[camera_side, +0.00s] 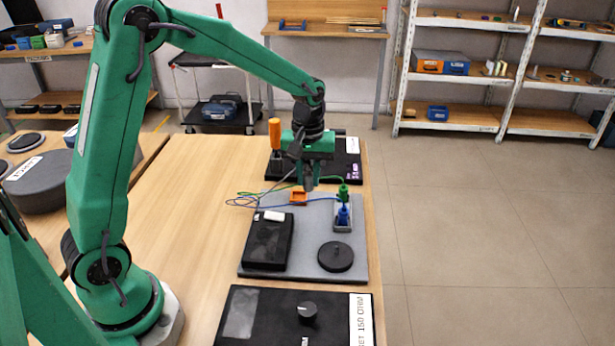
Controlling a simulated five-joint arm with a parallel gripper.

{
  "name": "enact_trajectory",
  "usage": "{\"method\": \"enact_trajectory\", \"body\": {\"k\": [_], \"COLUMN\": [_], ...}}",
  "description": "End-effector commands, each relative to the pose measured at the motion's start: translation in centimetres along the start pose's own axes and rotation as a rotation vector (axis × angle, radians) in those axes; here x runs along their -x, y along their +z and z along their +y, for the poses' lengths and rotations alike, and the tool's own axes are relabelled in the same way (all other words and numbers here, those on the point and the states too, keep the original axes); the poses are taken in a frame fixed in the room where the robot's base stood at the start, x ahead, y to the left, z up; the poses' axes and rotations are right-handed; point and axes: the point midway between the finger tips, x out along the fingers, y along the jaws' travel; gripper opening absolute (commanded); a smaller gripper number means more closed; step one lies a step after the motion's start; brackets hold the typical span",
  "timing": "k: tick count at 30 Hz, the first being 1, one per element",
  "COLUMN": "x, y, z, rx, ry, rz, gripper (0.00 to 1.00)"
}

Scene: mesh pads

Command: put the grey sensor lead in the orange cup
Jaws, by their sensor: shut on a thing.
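My gripper (308,184) is green with dark fingers pointing down, above the far part of the grey mat. It is shut on a small dark grey piece, which looks like the end of the grey sensor lead; the fingers hide most of it. The orange cup (298,198) is small and square and sits on the mat, just below and slightly left of the fingertips. I cannot tell the exact gap between them. Thin leads curve to the left of the cup.
A green plug (343,191) and a blue plug (343,215) stand in a grey holder right of the cup. A black box (268,241) and a black disc (335,257) lie nearer on the grey mat (300,262). An orange-handled tool (275,133) stands behind.

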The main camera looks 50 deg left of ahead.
Motion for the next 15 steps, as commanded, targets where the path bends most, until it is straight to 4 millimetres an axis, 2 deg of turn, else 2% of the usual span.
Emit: {"method": "enact_trajectory", "body": {"k": [9, 15], "x": [-3.1, -4.2], "y": [-4.7, -6.3], "z": [-2.2, -2.9], "rx": [0.003, 0.001], "ry": [-0.002, -0.001], "rz": [-0.002, 0.0], "gripper": [0.0, 0.0]}}
